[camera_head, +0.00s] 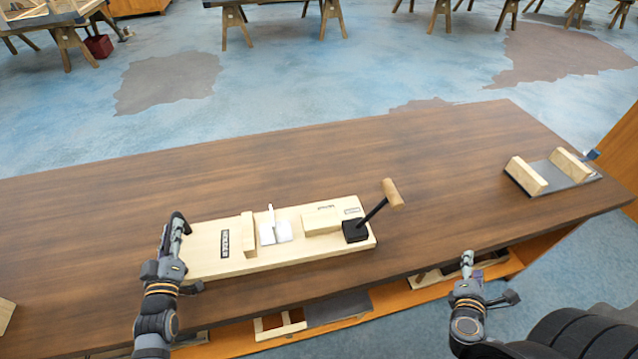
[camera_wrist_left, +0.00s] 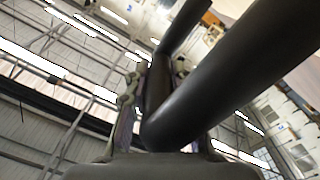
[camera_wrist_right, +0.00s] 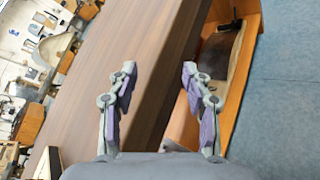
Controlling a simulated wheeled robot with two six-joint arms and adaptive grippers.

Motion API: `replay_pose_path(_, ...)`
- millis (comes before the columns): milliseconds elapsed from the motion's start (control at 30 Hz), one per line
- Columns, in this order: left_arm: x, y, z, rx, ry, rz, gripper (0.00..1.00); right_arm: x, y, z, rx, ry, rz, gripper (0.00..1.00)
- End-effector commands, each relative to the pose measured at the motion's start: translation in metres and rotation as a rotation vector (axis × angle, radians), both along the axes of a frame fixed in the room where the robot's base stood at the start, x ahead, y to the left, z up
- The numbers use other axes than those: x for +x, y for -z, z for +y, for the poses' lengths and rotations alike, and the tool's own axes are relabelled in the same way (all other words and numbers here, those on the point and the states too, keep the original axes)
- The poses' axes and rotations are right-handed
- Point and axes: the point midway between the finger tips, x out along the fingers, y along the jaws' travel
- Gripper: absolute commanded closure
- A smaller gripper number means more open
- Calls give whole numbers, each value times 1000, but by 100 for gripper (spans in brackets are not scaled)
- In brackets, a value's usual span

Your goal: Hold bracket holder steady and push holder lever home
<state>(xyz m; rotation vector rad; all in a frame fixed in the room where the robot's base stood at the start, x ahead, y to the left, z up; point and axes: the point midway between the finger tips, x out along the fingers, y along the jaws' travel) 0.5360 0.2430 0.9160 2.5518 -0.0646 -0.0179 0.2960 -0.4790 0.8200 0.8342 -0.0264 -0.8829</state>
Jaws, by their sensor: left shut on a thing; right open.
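The bracket holder (camera_head: 285,256), a pale wooden board with a label, lies on the brown table. It carries wooden blocks and a white metal bracket (camera_head: 275,229). The holder lever (camera_head: 375,209), a black rod with a wooden grip (camera_head: 393,193), rises from a black base at the board's right end and leans up to the right. My left gripper (camera_head: 178,230) is shut on a black handle (camera_head: 179,217) at the board's left end; the black bar (camera_wrist_left: 215,85) runs between its fingers. My right gripper (camera_head: 467,262) is open and empty at the table's front edge, apart from the lever; its fingers (camera_wrist_right: 158,80) show.
A grey plate with two wooden blocks (camera_head: 526,176) lies at the table's right end. A shelf (camera_head: 400,303) with loose parts runs below the front edge. The table between the lever and that plate is clear.

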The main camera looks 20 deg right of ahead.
Motion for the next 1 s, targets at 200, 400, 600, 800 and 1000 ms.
replay_pose_path(200, -1, 4, 0, 0, -1, 10, 100, 54, -115, 127, -376, -603, -47, 50)
replay_pose_path(400, -1, 4, 0, -1, -1, 9, 100, 55, -155, 187, -527, -812, -94, 50)
replay_pose_path(600, -1, 4, 0, -1, -1, 9, 100, 57, -160, 193, -546, -830, -101, 50)
replay_pose_path(800, -1, 4, 0, -1, 0, 9, 100, 85, -161, 191, -545, -822, -108, 50)
replay_pose_path(1000, -1, 3, 0, 0, -1, 8, 100, 129, -161, 189, -541, -820, -109, 50)
